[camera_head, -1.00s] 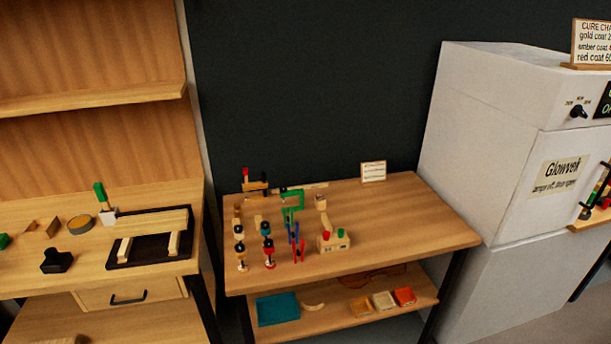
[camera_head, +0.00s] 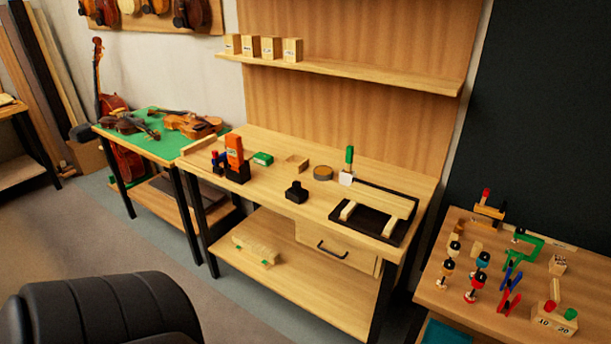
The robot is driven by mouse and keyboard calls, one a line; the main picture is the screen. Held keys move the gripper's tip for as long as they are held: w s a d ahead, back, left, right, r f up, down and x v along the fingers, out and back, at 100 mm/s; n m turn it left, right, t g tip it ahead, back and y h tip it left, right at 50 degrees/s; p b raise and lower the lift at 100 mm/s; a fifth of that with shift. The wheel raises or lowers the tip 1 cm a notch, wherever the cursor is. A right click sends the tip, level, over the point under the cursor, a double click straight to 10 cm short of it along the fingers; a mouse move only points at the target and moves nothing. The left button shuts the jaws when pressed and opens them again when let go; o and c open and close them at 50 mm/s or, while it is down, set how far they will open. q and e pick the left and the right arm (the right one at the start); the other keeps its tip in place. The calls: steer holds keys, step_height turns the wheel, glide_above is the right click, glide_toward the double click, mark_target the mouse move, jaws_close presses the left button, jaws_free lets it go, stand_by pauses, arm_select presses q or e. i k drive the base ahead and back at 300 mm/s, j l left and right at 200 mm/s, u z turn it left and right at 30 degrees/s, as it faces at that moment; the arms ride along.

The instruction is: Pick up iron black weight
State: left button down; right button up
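A small black block with a knob on top, which looks like the iron black weight (camera_head: 296,193), stands on the wooden workbench (camera_head: 262,200) near its front edge. Neither of my grippers is in view.
An orange block in a black base (camera_head: 236,160) and a green box (camera_head: 263,159) stand left of the weight. A green-handled scraper (camera_head: 348,166) is behind the tray. A side table (camera_head: 450,290) with clamps stands at right. A dark ribbed shape (camera_head: 105,310) fills the lower left.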

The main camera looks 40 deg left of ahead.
mark_target(295, 193)
steer(key=u, duration=1.5)
